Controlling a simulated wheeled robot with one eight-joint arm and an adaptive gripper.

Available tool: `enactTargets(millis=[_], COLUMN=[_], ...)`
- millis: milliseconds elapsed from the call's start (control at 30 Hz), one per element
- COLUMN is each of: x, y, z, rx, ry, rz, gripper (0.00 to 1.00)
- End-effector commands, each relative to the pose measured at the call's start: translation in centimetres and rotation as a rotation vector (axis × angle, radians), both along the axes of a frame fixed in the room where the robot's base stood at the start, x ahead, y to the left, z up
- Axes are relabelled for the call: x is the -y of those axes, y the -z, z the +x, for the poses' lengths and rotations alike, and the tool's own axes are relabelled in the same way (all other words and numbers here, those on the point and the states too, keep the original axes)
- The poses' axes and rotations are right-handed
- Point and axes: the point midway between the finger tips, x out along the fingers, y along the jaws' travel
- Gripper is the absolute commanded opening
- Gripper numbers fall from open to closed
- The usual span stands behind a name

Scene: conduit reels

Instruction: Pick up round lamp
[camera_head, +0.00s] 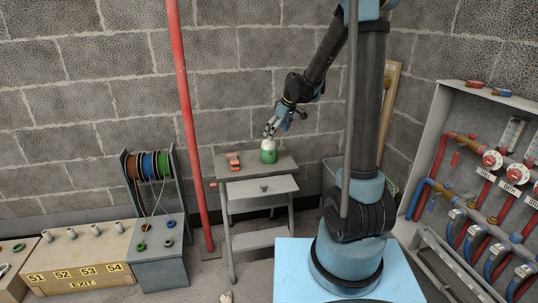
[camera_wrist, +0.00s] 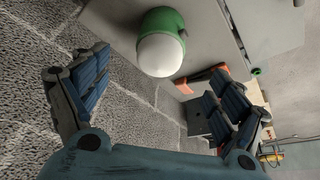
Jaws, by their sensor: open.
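The round lamp (camera_head: 268,151), green with a white dome, stands upright on the small grey table (camera_head: 235,173) in the head view. In the wrist view the lamp (camera_wrist: 161,48) is at the top middle, its white dome turned towards me, beyond the fingertips. My gripper (camera_head: 271,128) is open and empty, just above the lamp at its upper side. In the wrist view its two blue-padded fingers (camera_wrist: 155,92) are spread wide, with the lamp seen between and past them. The head view does not show whether a finger touches the dome.
A red-orange object (camera_head: 234,161) lies on the table to the left of the lamp. A red pole (camera_head: 187,110) stands to the table's left, near a cable reel rack (camera_head: 152,185). A panel of red and blue pipes (camera_head: 480,190) is at the right. The block wall is close behind the table.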

Motion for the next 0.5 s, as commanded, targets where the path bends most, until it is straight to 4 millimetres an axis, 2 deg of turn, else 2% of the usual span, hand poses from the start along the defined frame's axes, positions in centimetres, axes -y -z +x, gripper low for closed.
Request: enactTargets(millis=[300, 500], x=[-1.3, -1.9], y=[3.9, 5.5], z=[0.9, 1.3], rx=[0.000, 0.000], ry=[-0.001, 0.000], rz=[0.000, 0.000], gripper=[0.88, 0.88])
